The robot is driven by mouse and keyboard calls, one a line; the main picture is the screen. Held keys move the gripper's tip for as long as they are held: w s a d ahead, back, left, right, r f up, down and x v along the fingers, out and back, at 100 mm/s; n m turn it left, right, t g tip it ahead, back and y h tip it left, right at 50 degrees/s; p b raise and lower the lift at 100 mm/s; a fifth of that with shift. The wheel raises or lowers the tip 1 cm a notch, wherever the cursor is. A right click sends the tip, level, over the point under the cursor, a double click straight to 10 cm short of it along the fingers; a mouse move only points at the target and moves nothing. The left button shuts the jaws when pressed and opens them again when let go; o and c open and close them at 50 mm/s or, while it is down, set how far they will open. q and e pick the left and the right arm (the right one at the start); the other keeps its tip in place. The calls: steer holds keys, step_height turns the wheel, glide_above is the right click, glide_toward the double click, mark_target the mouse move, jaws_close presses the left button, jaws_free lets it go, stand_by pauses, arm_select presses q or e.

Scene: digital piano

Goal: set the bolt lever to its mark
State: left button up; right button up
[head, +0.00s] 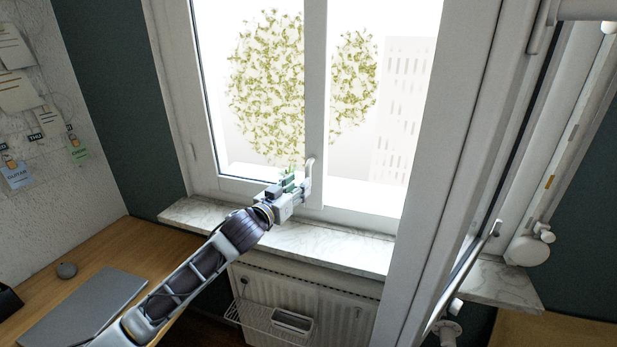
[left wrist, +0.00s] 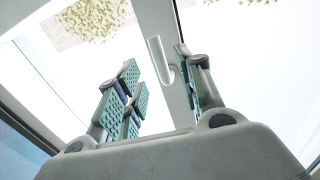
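A pale lever (head: 309,172) is mounted on the window's middle post, pointing up. I take it to be the bolt lever. It also shows in the left wrist view (left wrist: 157,60), with a rounded pivot at its lower end. My left gripper (head: 289,184) is at the post, close beside the lever. In the left wrist view, its green-padded fingers (left wrist: 156,75) are apart, and the lever appears in the gap between them. I cannot tell whether a finger touches it. No mark can be made out. My right gripper is not in view.
A marble sill (head: 330,246) runs under the window, above a white radiator (head: 344,314) with a wire rack (head: 262,322). A wooden desk (head: 120,250) with a grey laptop-like slab (head: 85,308) is at left. A white open sash (head: 455,150) stands at right.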

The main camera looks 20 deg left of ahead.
arm_select(q)
steer(key=shift+p+x, duration=0.5)
steer(key=shift+x, duration=3)
jaws_close()
